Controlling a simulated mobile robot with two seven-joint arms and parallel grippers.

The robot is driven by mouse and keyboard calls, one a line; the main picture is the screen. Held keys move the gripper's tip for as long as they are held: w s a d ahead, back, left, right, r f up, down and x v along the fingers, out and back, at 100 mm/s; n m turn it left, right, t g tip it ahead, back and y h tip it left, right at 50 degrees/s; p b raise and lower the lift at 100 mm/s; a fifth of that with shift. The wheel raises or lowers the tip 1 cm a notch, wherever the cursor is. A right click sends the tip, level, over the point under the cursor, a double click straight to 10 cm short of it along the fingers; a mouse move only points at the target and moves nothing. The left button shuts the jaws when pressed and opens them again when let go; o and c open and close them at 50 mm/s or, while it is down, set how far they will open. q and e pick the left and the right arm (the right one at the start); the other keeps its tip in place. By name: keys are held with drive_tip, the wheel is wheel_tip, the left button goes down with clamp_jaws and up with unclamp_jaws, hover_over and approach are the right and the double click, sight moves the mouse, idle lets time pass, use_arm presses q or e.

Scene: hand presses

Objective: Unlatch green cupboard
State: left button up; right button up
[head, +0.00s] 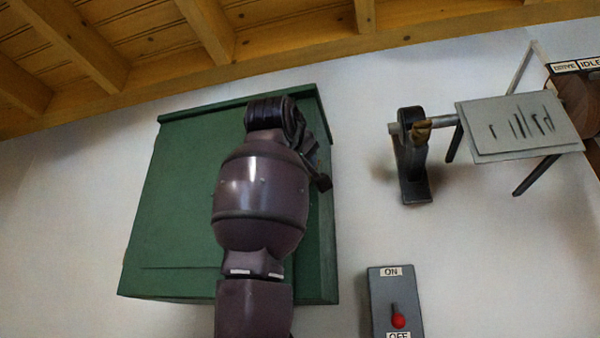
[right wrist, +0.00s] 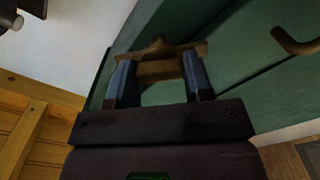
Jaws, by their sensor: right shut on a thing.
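The green cupboard (head: 180,200) hangs on the white wall in the head view, its front partly covered by my right arm. Its green surface (right wrist: 235,55) also fills much of the right wrist view. There, a brown latch piece (right wrist: 160,47) lies across the green face near an edge. My right gripper (right wrist: 158,72) has its two blue-grey fingers at the latch and is shut on it. In the head view my arm hides the latch and most of the gripper. My left gripper is in neither view.
A curved brown handle (right wrist: 298,44) is at the upper right of the wrist view. Right of the cupboard are a grey switch box (head: 380,300) with a red knob and a dark wall bracket (head: 411,165) beside a grey plate (head: 520,125). Wooden beams (head: 120,60) run overhead.

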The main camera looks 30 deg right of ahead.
drive_tip(key=n+b, duration=0.1)
drive_tip(key=n, duration=0.5)
drive_tip(key=shift+f, duration=0.1)
drive_tip(key=shift+n, duration=1)
drive_tip(key=shift+b, duration=0.3)
drive_tip(key=shift+n, duration=0.3)
drive_tip(key=o, duration=0.9)
drive_tip(key=shift+a, duration=0.1)
